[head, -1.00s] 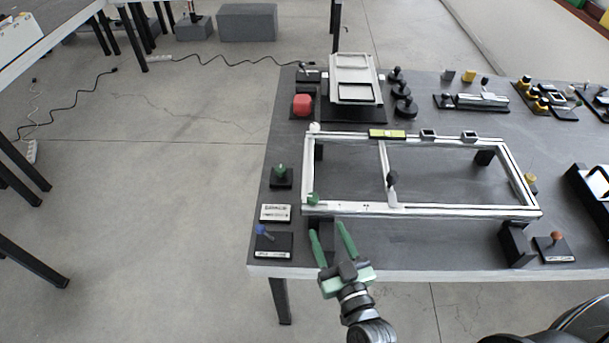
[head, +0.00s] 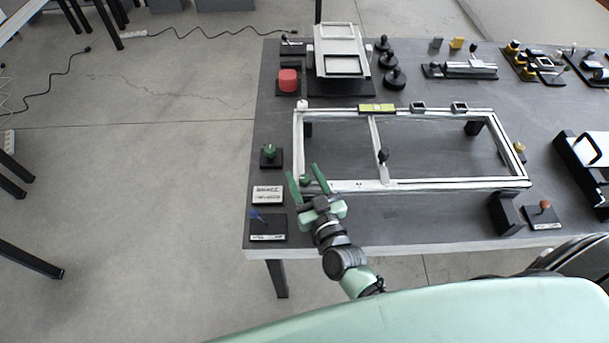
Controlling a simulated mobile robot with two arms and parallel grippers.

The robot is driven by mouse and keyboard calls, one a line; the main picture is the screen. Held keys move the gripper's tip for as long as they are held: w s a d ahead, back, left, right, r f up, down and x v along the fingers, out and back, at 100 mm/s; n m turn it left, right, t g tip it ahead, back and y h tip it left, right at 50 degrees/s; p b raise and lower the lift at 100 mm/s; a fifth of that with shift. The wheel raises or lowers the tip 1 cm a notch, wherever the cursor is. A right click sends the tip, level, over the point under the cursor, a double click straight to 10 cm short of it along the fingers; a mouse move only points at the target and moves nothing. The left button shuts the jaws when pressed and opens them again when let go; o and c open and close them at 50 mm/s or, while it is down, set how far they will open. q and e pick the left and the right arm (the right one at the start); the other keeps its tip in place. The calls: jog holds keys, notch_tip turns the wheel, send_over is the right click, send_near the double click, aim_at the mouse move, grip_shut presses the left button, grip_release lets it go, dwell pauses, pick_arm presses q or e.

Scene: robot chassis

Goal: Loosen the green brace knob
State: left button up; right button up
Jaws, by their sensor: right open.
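A green knob (head: 305,181) sits at the near left corner of the white frame (head: 420,184). A second green knob (head: 268,150) stands on a small black base to the left of the frame, behind a white plate lettered "BRACE" (head: 268,194). I cannot tell which of the two is the brace knob. My right gripper (head: 304,171) is open, its green fingers apart on either side of the corner knob in the picture. Whether they touch it cannot be told. The gripper body partly covers the near left corner. My left gripper is not in view.
A blue-handled piece on a black base (head: 268,228) stands at the table's near left edge. A black block (head: 503,213) and an orange knob (head: 544,206) are at the near right. The table inside the frame is mostly bare.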

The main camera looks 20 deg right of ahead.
jog(key=c, duration=1)
grip_shut()
jog(key=shift+f+n+y+b, duration=0.15)
jog(key=shift+n+y+b, duration=0.7)
jog(key=shift+y, duration=0.55)
jog(key=n+g+y+b, duration=0.3)
jog(key=n+y+b, duration=0.1)
jog(key=y+b, duration=0.1)
jog(key=n+g+y+b, duration=0.3)
jog(key=y+b, duration=0.2)
jog(key=b, duration=0.2)
jog(key=shift+f+n+g+b, duration=0.1)
jog(key=shift+n+g+b, duration=0.2)
jog(key=shift+n+b, duration=0.1)
pick_arm(q)
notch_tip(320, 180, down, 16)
jog(key=b, duration=0.1)
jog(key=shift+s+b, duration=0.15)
jog(key=shift+b, duration=0.2)
pick_arm(e)
jog(key=shift+r+n+g+y, duration=0.2)
jog(key=shift+n+g+y, duration=0.45)
jog(key=shift+g, duration=0.25)
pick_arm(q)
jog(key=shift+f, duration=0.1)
pick_arm(e)
jog(key=shift+r, duration=0.1)
jog(key=o, duration=1)
grip_release()
